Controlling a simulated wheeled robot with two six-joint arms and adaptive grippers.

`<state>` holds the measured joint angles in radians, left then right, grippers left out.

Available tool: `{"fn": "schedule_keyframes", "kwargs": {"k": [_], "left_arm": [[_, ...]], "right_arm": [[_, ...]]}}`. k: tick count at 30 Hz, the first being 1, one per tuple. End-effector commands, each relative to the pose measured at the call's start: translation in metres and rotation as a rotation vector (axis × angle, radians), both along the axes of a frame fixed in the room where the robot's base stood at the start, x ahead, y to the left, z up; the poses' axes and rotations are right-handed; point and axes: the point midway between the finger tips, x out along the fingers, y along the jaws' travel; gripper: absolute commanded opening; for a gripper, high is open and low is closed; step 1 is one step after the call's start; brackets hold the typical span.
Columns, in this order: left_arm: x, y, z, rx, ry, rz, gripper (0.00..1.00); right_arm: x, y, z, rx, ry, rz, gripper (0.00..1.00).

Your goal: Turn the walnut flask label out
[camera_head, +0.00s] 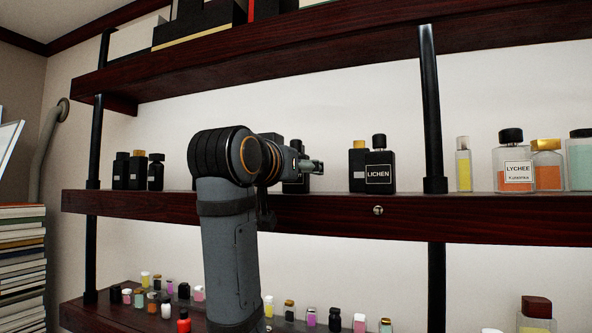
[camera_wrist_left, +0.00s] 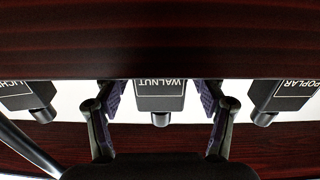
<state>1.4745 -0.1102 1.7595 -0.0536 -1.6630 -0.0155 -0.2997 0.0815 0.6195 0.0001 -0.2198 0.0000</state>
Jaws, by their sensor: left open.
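The walnut flask (camera_wrist_left: 148,101) is black with a dark cap and shows upside down in the left wrist view. Its white-lettered "WALNUT" label faces that camera, partly cut by the dark shelf edge. My left gripper (camera_wrist_left: 161,98) is open, with one purple-padded finger on each side of the flask and a gap visible on both sides. In the head view the flask (camera_head: 297,185) stands on the middle shelf, mostly hidden by my left gripper (camera_head: 312,166). My right gripper is not in view.
The black lichen flask (camera_head: 379,173) stands to the right on the shelf (camera_head: 330,215); the poplar flask (camera_wrist_left: 287,97) stands on the other side in the wrist view. A black post (camera_head: 431,110) rises further right. Small bottles (camera_head: 289,310) line the lower shelf.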

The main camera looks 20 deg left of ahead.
Motion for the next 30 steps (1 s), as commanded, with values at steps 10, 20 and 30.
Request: {"fn": "schedule_keyframes", "kwargs": {"k": [10,20,30], "left_arm": [[-0.051,0.003,0.001,0.000,-0.005,0.000,0.71],[-0.075,0.004,0.000,0.000,0.000,0.000,0.71],[-0.075,0.004,0.000,0.000,0.000,0.000,0.71]], "right_arm": [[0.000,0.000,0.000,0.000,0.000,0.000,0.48],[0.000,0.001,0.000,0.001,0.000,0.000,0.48],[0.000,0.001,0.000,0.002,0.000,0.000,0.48]]}}
